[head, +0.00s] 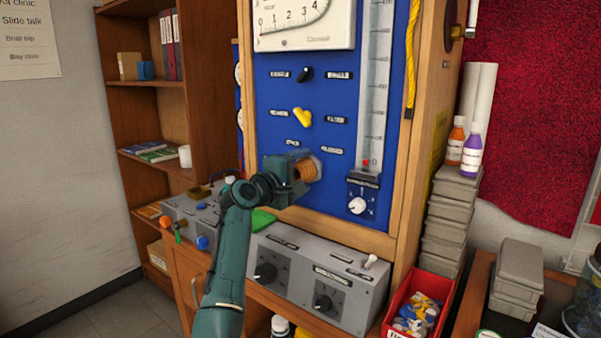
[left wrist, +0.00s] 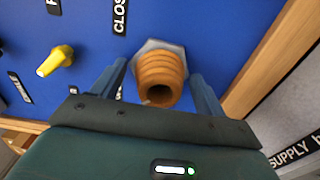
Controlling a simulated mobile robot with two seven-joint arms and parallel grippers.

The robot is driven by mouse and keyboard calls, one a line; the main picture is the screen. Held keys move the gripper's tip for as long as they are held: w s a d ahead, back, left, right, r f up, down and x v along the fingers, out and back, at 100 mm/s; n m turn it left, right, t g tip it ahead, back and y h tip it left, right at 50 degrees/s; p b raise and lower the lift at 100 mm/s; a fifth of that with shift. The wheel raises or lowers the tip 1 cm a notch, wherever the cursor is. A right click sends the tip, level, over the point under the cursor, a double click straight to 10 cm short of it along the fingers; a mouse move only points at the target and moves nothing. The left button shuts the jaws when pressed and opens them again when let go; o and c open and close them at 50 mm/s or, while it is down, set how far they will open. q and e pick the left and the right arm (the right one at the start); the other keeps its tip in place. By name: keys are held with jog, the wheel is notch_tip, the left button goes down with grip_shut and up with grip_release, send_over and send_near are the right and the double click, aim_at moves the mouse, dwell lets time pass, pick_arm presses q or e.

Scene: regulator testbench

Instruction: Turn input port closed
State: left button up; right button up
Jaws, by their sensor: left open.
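The orange-brown ribbed round port (head: 305,169) sticks out of the blue panel (head: 325,130), with a grey hex collar at its base. In the left wrist view the port (left wrist: 160,78) shows its dark open mouth, between my fingers. My left gripper (left wrist: 158,88) is open, one finger on each side of the port; whether either finger touches it I cannot tell. In the head view my left gripper (head: 298,172) is at the panel and hides part of the port. A label reading "CLOS", cut off by the frame edge (left wrist: 120,15), sits above the port. My right gripper is not in view.
A yellow knob (head: 303,117) and a black knob (head: 305,74) sit above the port. A white knob (head: 357,205) is at right, below a tall gauge (head: 376,90). A grey control box (head: 318,283) stands below. A red bin (head: 418,300) is at lower right.

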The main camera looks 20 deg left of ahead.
pick_arm(q)
jog(key=c, duration=1)
jog(key=shift+o, duration=0.2)
